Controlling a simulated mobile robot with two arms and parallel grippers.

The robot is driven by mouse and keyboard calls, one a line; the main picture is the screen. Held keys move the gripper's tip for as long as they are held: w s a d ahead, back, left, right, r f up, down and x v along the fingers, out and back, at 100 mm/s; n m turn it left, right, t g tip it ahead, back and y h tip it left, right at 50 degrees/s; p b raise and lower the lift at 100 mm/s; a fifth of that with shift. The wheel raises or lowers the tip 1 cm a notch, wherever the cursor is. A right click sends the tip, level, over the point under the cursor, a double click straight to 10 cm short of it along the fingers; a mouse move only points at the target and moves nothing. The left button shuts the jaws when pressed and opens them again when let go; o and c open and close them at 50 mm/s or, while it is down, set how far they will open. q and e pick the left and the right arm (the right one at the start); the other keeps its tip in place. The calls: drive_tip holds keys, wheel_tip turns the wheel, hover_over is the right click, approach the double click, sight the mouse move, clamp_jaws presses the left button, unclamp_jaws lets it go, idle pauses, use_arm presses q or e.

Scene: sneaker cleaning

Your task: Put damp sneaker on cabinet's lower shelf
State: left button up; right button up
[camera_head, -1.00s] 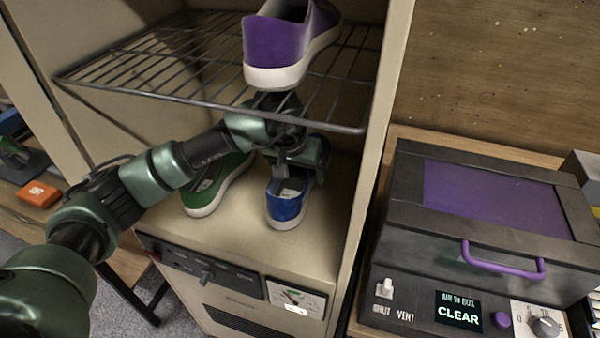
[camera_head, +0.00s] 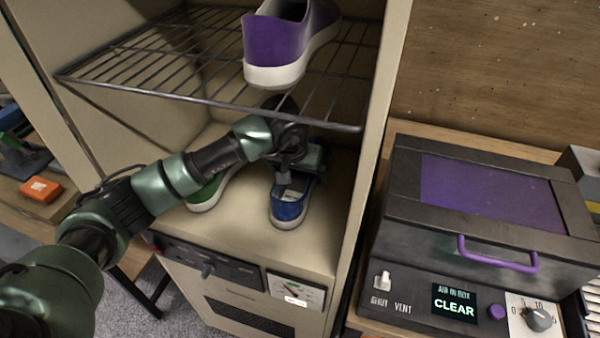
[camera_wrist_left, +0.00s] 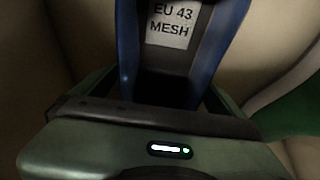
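The blue sneaker (camera_head: 290,205) rests on the cabinet's lower shelf (camera_head: 245,232), toe hidden, right of a green sneaker (camera_head: 207,190). My left gripper (camera_head: 298,165) is inside the cabinet, low over the blue sneaker's upper part. In the left wrist view, the blue sneaker (camera_wrist_left: 128,45) stands between the gripper's sides, with a label reading "EU 43 MESH". The fingertips are hidden, so I cannot tell whether they press on it. A purple sneaker (camera_head: 278,45) sits on the wire rack (camera_head: 150,72) above. My right gripper is not in view.
The wire rack's front bar (camera_head: 210,105) runs just above my left arm. The cabinet's right post (camera_head: 375,140) stands close to the gripper. A grey box with a purple window (camera_head: 490,190) stands right of the cabinet, its display reading "CLEAR".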

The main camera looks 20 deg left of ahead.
sight(280, 200)
use_arm(q)
drive_tip(key=shift+r+p, duration=0.3)
drive_tip(key=shift+s+r+b, duration=0.1)
drive_tip(key=shift+r+b, duration=0.2)
drive_tip(key=v, duration=0.3)
drive_tip(key=shift+r+b, duration=0.25)
drive_tip(key=shift+b, duration=0.15)
drive_tip(key=s+b, duration=0.1)
drive_tip(key=s, duration=0.4)
drive_tip(key=s+b, duration=0.2)
drive_tip(key=s, duration=0.4)
drive_tip(key=shift+a+r, duration=0.1)
drive_tip(key=shift+a, duration=0.1)
drive_tip(key=shift+s+r, duration=0.1)
drive_tip(key=shift+s, duration=0.65)
